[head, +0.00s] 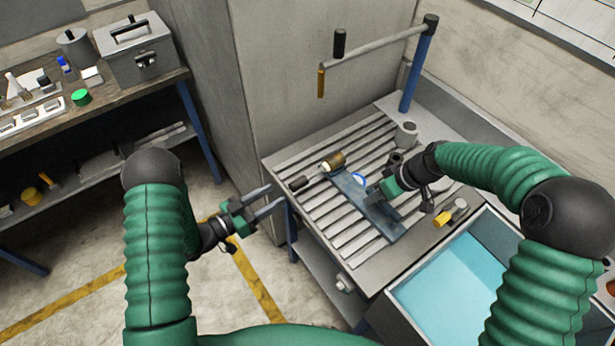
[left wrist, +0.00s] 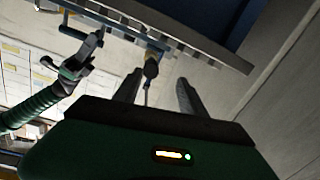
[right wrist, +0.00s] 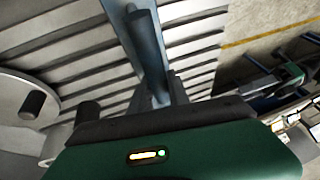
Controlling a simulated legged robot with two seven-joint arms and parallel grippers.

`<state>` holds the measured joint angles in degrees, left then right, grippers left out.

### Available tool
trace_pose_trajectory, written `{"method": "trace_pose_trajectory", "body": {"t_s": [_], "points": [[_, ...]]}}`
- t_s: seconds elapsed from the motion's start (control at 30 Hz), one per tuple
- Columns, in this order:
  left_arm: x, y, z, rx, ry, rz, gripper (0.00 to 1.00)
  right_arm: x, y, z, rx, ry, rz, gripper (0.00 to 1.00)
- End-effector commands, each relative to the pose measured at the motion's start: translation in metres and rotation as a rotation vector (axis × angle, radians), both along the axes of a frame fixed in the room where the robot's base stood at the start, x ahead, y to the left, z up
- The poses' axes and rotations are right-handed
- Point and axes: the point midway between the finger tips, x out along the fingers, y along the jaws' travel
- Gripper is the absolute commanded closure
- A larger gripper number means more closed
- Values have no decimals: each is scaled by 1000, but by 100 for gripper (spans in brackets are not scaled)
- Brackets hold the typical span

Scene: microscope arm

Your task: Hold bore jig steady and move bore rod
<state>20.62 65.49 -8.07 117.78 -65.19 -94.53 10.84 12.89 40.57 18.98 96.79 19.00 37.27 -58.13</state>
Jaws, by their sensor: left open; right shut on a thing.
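A long blue-grey bar, which I take for the bore jig (head: 385,218), lies across the slatted bench top. My right gripper (head: 372,194) is shut on it near its middle. In the right wrist view the bar (right wrist: 147,45) runs away from my fingertips, with a dark cylinder along it. A dark-handled rod (head: 299,183), seemingly the bore rod, lies at the bench's left edge, its other end pointing toward a brass cylinder (head: 337,160). My left gripper (head: 266,203) is open and empty, left of the bench. Its two spread fingers show in the left wrist view (left wrist: 158,95).
The slatted bench (head: 348,253) has a grey ring-shaped part (head: 406,133) and a yellow-ended piece (head: 444,218). A post with a horizontal arm (head: 375,45) overhangs the back. A blue-lined bin (head: 450,290) stands in front. A shelf with a toolbox (head: 138,50) is at left.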

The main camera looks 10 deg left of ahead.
Motion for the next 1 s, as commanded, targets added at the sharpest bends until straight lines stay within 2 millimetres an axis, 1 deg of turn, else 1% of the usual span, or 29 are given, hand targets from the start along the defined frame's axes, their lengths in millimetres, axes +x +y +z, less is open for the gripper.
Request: {"method": "trace_pose_trajectory", "body": {"t_s": [0.07,0.17,0.27,0.5,0.6,0.77,1.0], "points": [[-5,-6,3,-41,-24,-32,51,1,0,1,1,-3,-1,100],[-1,-14,5,-56,-37,-47,51,1,0,1,1,-3,-1,100],[12,-27,6,-56,-38,-48,51,1,0,1,1,-3,-1,100],[55,-67,5,-53,-37,-46,51,1,0,1,1,-3,-1,100],[68,-80,5,-54,-36,-45,51,1,0,2,1,-3,-1,100],[79,-89,5,-53,-35,-42,51,1,0,2,1,-3,-1,100],[81,-90,5,-53,-34,-41,51,1,0,2,1,-4,-2,100]]}}
